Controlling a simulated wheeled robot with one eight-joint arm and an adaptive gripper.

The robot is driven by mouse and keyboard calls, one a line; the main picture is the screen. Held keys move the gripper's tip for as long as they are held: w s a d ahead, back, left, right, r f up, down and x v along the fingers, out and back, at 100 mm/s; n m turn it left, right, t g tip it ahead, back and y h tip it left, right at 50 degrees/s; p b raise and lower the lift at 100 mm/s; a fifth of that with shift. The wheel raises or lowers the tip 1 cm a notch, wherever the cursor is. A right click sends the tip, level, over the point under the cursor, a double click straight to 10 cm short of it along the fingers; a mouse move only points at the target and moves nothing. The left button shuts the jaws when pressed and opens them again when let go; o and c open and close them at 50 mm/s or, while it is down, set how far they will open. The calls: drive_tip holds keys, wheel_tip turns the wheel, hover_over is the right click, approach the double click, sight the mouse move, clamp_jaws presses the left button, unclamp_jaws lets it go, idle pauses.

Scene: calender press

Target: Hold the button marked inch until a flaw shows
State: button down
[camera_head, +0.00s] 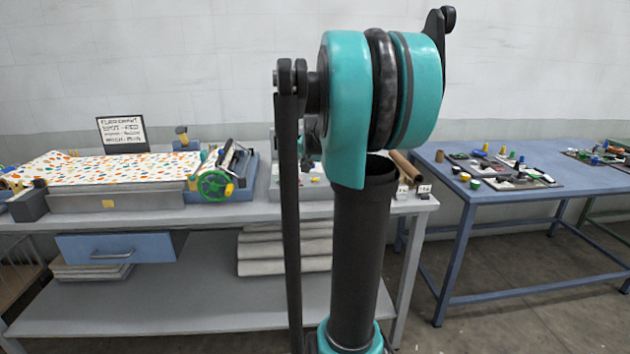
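A calender press stands on the grey bench. A pale sheet (110,168) with orange, green and other coloured spots lies flat over its bed. At its right end are dark rollers (234,162) in a blue frame and a green handwheel (213,186). A light grey box (286,183), perhaps a control panel, sits right of the press, mostly hidden behind my arm. A small yellow part shows on it. No button marked inch can be made out. A small sign (122,133) stands behind the sheet, its lettering too small to read surely. My gripper is not seen.
My arm's teal joint and black column block the middle of the view. The grey bench (230,213) has a blue drawer (115,252) and stacked grey slabs (263,251) below. A blue table (590,180) with small coloured parts stands right. Floor shows between its legs.

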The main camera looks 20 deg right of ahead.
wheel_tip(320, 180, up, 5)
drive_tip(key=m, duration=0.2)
hover_over(316, 180)
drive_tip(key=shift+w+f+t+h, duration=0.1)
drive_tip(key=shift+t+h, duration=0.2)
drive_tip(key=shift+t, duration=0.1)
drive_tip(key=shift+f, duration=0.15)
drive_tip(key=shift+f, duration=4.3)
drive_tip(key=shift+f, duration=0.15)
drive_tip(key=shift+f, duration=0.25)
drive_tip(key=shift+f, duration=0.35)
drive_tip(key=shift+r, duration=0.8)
